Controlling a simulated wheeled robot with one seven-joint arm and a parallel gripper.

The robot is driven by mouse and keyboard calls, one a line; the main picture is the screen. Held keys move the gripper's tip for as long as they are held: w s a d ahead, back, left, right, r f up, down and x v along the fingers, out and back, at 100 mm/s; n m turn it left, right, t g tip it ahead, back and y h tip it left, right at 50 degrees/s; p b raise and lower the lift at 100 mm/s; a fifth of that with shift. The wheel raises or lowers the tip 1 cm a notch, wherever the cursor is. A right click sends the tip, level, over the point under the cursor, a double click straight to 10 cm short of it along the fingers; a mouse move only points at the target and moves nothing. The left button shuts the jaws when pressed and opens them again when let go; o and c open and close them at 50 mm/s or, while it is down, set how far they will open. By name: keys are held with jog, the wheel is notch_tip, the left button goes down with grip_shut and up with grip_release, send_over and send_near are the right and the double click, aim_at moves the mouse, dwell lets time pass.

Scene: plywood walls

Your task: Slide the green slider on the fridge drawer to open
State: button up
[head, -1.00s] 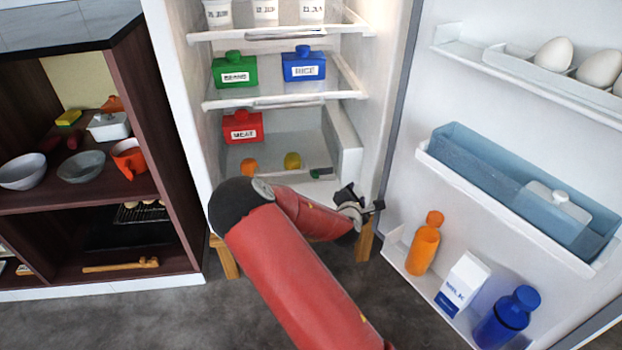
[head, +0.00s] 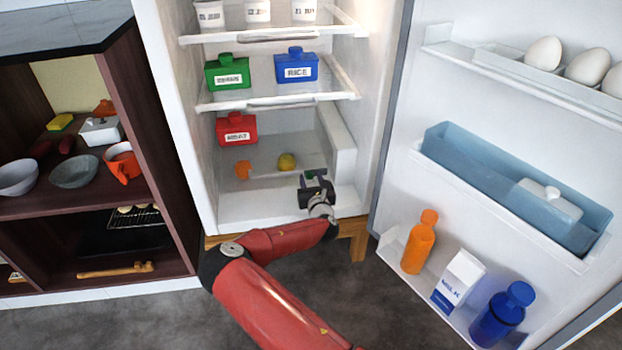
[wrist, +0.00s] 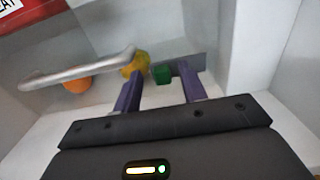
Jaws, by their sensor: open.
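The green slider (wrist: 161,73) shows in the wrist view as a small green block beside a dark strip (wrist: 194,63). My gripper (wrist: 160,82) is open, with its purple fingers on either side of the slider in that picture and nothing gripped. I cannot tell whether a finger touches the slider. In the head view my gripper (head: 316,182) is at the right front of the fridge's bottom compartment, largely hiding the slider. The fridge drawer (head: 265,165) is at the bottom of the fridge. A silver bar handle (wrist: 80,70) crosses its front in the wrist view.
An orange fruit (head: 243,170) and a yellow fruit (head: 286,161) lie in the bottom compartment, near the red box (head: 236,129). The open fridge door (head: 415,110) stands at the right, holding bottles. A dark cabinet (head: 165,200) stands at the left.

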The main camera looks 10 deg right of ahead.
aim_at(324, 169)
jog(key=shift+w, duration=0.55)
jog(key=shift+c, duration=0.3)
grip_shut()
jog(key=shift+d+f+b, duration=0.1)
jog(key=shift+d+b, duration=0.7)
jog(key=shift+d, duration=1.7)
jog(key=shift+o, duration=0.3)
grip_release()
jog(key=shift+d, duration=0.1)
